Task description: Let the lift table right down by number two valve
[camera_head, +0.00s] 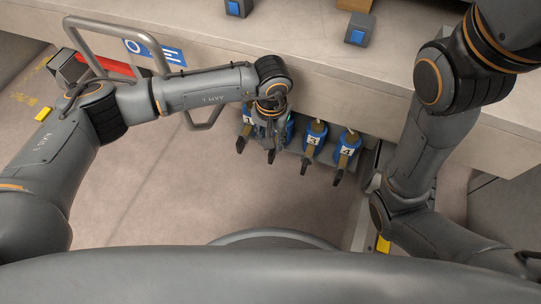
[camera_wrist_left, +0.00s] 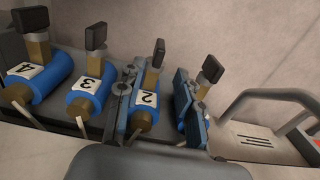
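Number two valve (camera_wrist_left: 145,118) is a blue body with a white "2" label, a brass neck and a black-tipped lever (camera_wrist_left: 158,53). My left gripper (camera_wrist_left: 155,102) is open, with one finger on each side of this valve's body. I cannot tell whether either finger touches it. In the head view my left gripper (camera_head: 270,128) is over the valve row and hides most of number two. My right arm (camera_head: 415,145) is at the right, its gripper out of view. I cannot tell which surface is the lift table.
Valves three (camera_head: 313,138) and four (camera_head: 347,150) stand to the right of my left gripper, valve one (camera_head: 247,122) to its left. Their levers stick out close together. A grey tube handle (camera_head: 125,32) is at the upper left. A ledge (camera_head: 300,55) runs above the valves.

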